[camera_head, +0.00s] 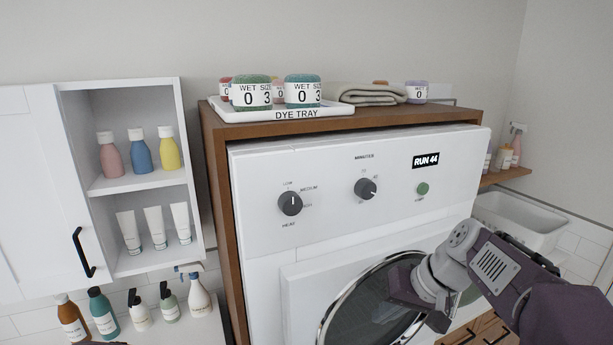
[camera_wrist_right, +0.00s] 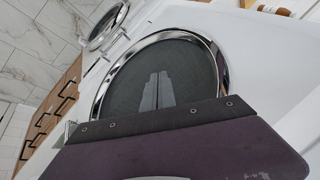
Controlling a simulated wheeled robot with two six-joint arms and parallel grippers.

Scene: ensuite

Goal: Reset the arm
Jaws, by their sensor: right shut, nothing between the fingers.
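My right arm comes in from the lower right of the head view. My right gripper (camera_head: 392,302) is in front of the round door (camera_head: 362,308) of the white dryer (camera_head: 260,255). It is shut and empty. Whether it touches the door cannot be told. In the right wrist view the gripper's dark body fills the lower part, with the chrome-rimmed door (camera_wrist_right: 218,62) beyond it.
The dryer has a heat knob (camera_head: 290,203), a minutes knob (camera_head: 365,188) and a green button (camera_head: 423,188). A dye tray (camera_head: 290,114) with yarn balls sits on the wooden surround (camera_head: 215,160). A shelf cabinet (camera_head: 130,90) stands left, a white basin (camera_head: 515,220) right.

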